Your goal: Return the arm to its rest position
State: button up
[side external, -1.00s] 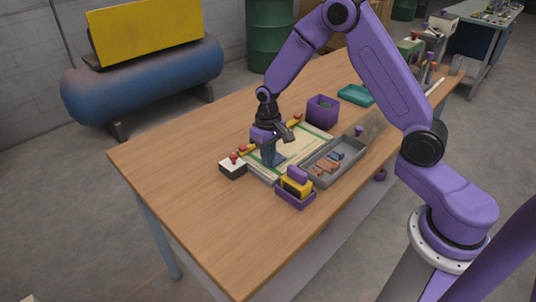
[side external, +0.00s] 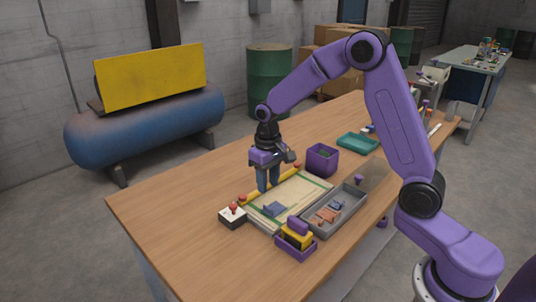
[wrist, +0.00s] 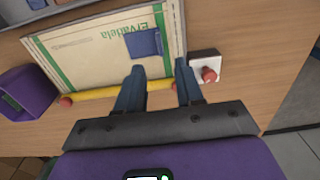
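My gripper (side external: 268,178) is above the table at the far-left edge of the printed sack (side external: 290,200). In the wrist view my gripper (wrist: 158,92) has its two blue fingers spread apart with nothing between them. The sack (wrist: 85,55) lies flat with green stripes and lettering. A dark blue patch (wrist: 145,42) lies on the sack, apart from the fingers. A yellow bar (wrist: 110,92) with red knobs runs along the sack's near edge in the wrist view, below the fingers.
A white box with a red button (side external: 232,215) stands left of the sack. A grey tray (side external: 345,212) with small pieces and a purple holder with a yellow block (side external: 297,237) are in front. A purple bin (side external: 321,158) and teal tray (side external: 357,142) stand behind. The table's left part is clear.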

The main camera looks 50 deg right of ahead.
notch_tip(320, 180, up, 8)
jog(key=s+a+r+n, duration=0.1)
jog(key=s+a+n, duration=0.2)
jog(key=s, duration=0.5)
jog(key=s+a+n, duration=0.3)
jog(key=s, duration=0.4)
jog(key=s+d+f+n, duration=0.1)
jog(key=s+n, duration=0.2)
jog(key=s, duration=0.5)
jog(key=s+d+f+n, duration=0.1)
jog(key=s+d+n, duration=0.1)
jog(key=s, duration=0.7)
jog(key=shift+s+f+n, duration=0.2)
jog(key=shift+f+n, duration=0.05)
jog(key=shift+n, duration=0.55)
